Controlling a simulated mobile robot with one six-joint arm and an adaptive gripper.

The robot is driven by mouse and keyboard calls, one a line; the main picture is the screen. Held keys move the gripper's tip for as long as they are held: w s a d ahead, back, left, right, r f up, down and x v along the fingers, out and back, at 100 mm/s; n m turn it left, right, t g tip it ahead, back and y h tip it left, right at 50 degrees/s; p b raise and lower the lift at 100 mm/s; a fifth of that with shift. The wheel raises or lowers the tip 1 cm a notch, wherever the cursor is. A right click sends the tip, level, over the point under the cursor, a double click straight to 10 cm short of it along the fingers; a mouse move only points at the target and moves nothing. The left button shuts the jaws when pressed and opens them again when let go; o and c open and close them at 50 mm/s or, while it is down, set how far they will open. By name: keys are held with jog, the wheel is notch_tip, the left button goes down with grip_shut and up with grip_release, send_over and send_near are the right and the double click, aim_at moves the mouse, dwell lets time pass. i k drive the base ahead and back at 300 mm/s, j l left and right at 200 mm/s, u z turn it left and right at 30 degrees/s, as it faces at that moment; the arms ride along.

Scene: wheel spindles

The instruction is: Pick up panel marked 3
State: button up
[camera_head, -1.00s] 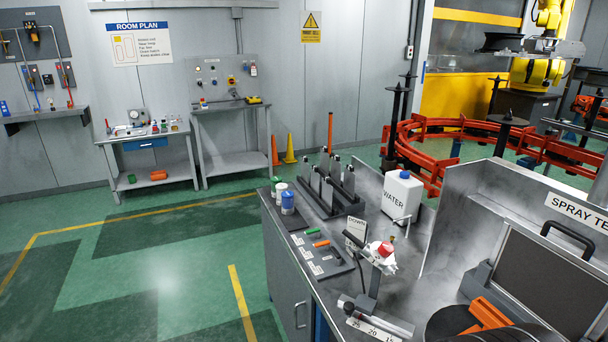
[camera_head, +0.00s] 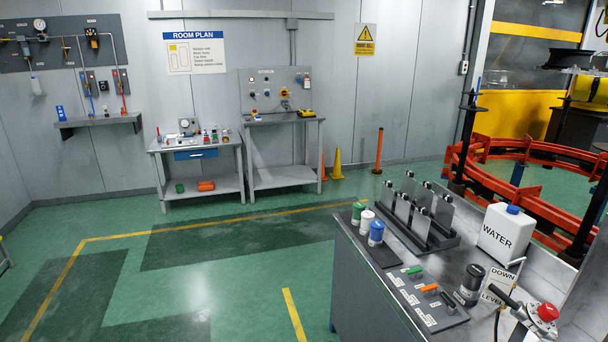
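Several thin grey panels (camera_head: 421,222) stand upright in a dark rack (camera_head: 452,241) on the grey bench (camera_head: 350,265) at the lower right of the head view. They stand in two rows, and each has a small dark piece at its top. No number can be read on any panel from here, so I cannot tell which one is marked 3. My gripper is not in view.
Green, white and blue capped containers (camera_head: 376,233) stand left of the rack. A white WATER jug (camera_head: 507,231) stands right of it. A labelled switch plate (camera_head: 423,297) and a red knob (camera_head: 548,312) are nearer. Green floor (camera_head: 190,270) left of the bench is clear.

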aim_at(386, 195)
jog(key=i+j+u, duration=0.15)
jog(key=i+j, duration=0.15)
jog(key=i, duration=0.35)
jog(key=i+j+u, duration=0.15)
jog(key=i, duration=0.5)
jog(key=i+j+u, duration=0.15)
jog(key=i, duration=0.5)
jog(key=i+l+z, duration=0.1)
jog(key=i+z, duration=0.25)
jog(key=z, duration=0.15)
jog(key=i+z, duration=0.35)
jog(key=z, duration=0.15)
jog(key=i+j+z, duration=0.15)
jog(key=i+z, duration=0.2)
jog(key=z, duration=0.15)
jog(key=i+j+z, duration=0.25)
jog(key=z, duration=0.25)
jog(key=i+z, duration=0.35)
jog(key=i+j+z, duration=0.1)
jog(key=z, duration=0.2)
